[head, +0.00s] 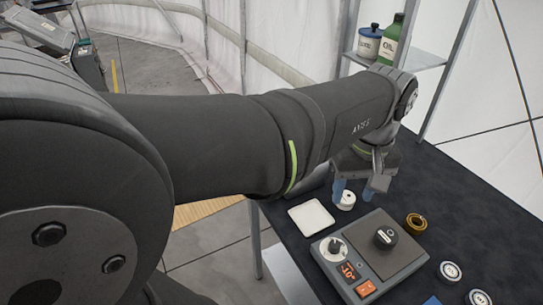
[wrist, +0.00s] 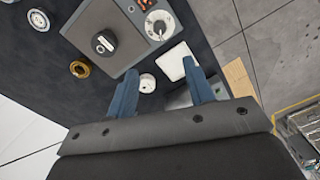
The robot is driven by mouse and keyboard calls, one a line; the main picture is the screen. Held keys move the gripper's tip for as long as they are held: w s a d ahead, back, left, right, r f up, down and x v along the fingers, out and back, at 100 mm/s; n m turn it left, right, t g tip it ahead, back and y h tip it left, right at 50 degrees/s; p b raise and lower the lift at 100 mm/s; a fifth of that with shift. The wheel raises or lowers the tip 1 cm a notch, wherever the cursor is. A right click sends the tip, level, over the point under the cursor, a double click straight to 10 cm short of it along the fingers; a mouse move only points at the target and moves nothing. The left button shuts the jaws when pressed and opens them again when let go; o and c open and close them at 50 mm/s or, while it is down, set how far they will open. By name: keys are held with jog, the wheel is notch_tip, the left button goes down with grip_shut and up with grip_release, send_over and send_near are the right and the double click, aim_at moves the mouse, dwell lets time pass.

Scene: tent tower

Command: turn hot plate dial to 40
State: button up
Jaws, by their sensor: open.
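The hot plate (head: 404,270) is a grey box with a dark square top on the black table. Its round silver-white dial (head: 335,248) has a dark grip bar and sits on the left of the front panel; it also shows in the wrist view (wrist: 160,25). A small display (head: 348,270) glows orange, its digits too small to read surely. An orange switch (head: 366,289) is beside it. My gripper (head: 354,188) is open and empty, its blue fingers apart, behind the hot plate. In the wrist view my gripper (wrist: 160,68) points toward the dial side, short of the dial.
A black weight-like object (head: 385,238) stands on the hot plate. A white roll (head: 346,201) and a white square dish (head: 311,216) are close to the fingers. A yellow ring (head: 416,222) and round tins (head: 450,271) lie to the right. A shelf (head: 425,60) stands behind.

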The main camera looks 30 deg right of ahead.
aim_at(335, 244)
jog(key=f, duration=0.6)
jog(key=f+n, duration=0.1)
jog(key=f, duration=0.4)
jog(key=f+n, duration=0.1)
jog(key=f, duration=0.5)
jog(key=shift+a+f, duration=0.3)
jog(key=shift+f, duration=0.05)
jog(key=c, duration=1)
